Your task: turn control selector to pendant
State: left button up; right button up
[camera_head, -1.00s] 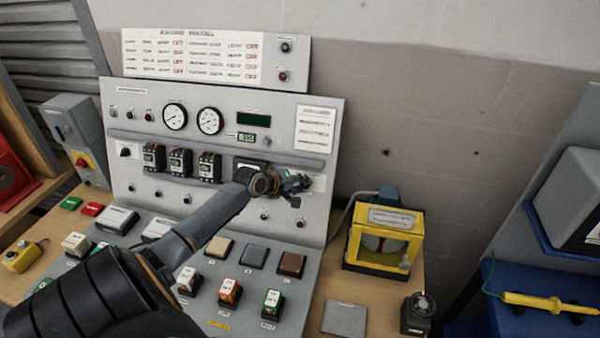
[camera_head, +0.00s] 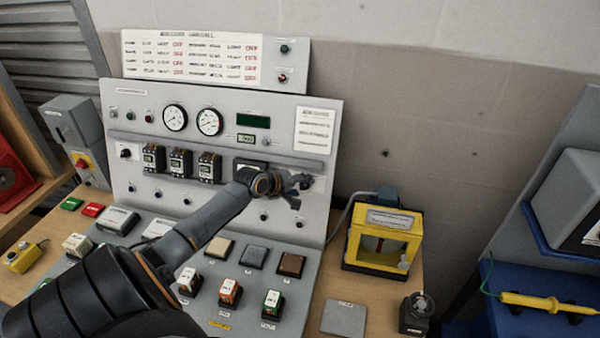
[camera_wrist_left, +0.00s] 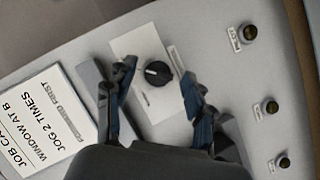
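The control selector (camera_wrist_left: 157,73) is a round black knob with a white pointer mark, on a white plate (camera_wrist_left: 146,66) on the grey panel. In the left wrist view it sits between the two spread fingers of my left gripper (camera_wrist_left: 158,92), with visible gaps on both sides. In the head view my left gripper (camera_head: 294,187) is at the right part of the upright panel and hides the knob; only the plate's edge (camera_head: 319,184) shows. I cannot read the selector's position labels. My right gripper is not in view.
A job card (camera_wrist_left: 40,120) is beside the selector in the wrist view, with several small round dark buttons on the other side. The sloped desk has coloured push-buttons (camera_head: 230,292). A yellow-framed box (camera_head: 383,238) stands right of the panel.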

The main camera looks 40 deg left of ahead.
pick_arm(q)
jog(key=shift+s+r, duration=0.15)
jog(key=v, duration=1.1)
jog(key=shift+s, duration=0.25)
jog(key=shift+r, duration=0.1)
